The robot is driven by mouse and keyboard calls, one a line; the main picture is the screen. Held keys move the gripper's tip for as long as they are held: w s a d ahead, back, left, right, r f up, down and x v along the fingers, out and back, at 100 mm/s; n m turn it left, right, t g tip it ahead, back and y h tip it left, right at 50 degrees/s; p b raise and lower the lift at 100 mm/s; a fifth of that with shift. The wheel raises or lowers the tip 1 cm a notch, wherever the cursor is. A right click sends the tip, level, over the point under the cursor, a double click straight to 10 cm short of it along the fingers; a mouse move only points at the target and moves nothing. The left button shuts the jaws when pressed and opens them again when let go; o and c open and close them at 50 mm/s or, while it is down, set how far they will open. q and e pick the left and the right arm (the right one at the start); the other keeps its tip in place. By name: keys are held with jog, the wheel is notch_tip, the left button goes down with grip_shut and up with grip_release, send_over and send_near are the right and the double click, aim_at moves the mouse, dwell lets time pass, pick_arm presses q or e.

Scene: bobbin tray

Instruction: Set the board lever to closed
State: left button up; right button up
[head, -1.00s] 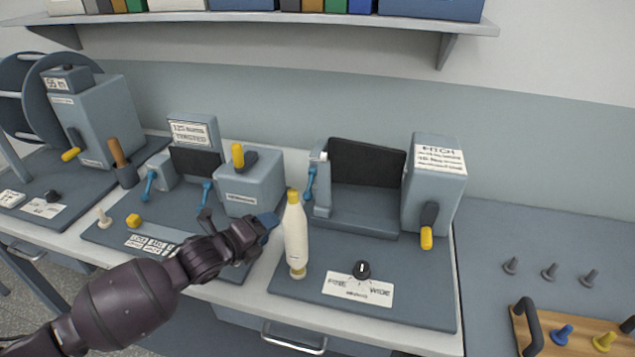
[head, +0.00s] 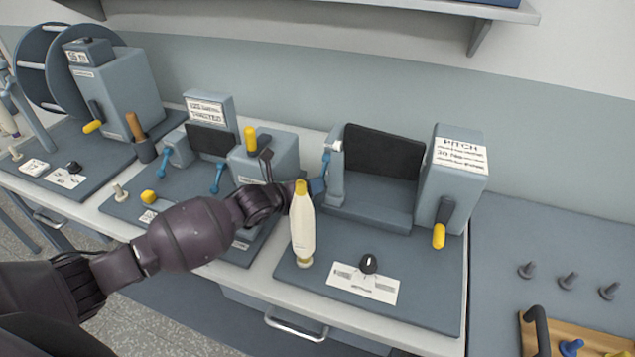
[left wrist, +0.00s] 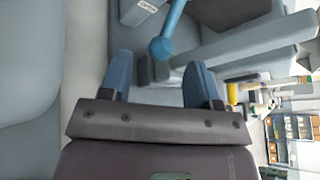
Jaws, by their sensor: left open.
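A blue lever (head: 326,163) stands on the left side of the pitch station, beside its dark board (head: 383,150). Its rod and ball end (left wrist: 162,47) show in the left wrist view, just beyond my fingertips. My left gripper (left wrist: 160,78) is open with nothing between its fingers. In the head view my left gripper (head: 309,188) is low beside the lever, partly hidden behind the white bobbin (head: 302,228). I cannot tell whether the fingers touch the lever. My right gripper is not in view.
The white bobbin with a yellow top stands upright close to my left gripper. A dark knob (head: 369,262) sits on the base plate (head: 440,290). Two more blue levers (head: 217,178) are on the station to the left. Pegs (head: 568,281) stand on the right bench.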

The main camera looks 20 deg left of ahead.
aim_at(323, 173)
pick_arm(q)
jog(key=shift+x, duration=1.9)
jog(key=shift+c, duration=0.4)
grip_shut()
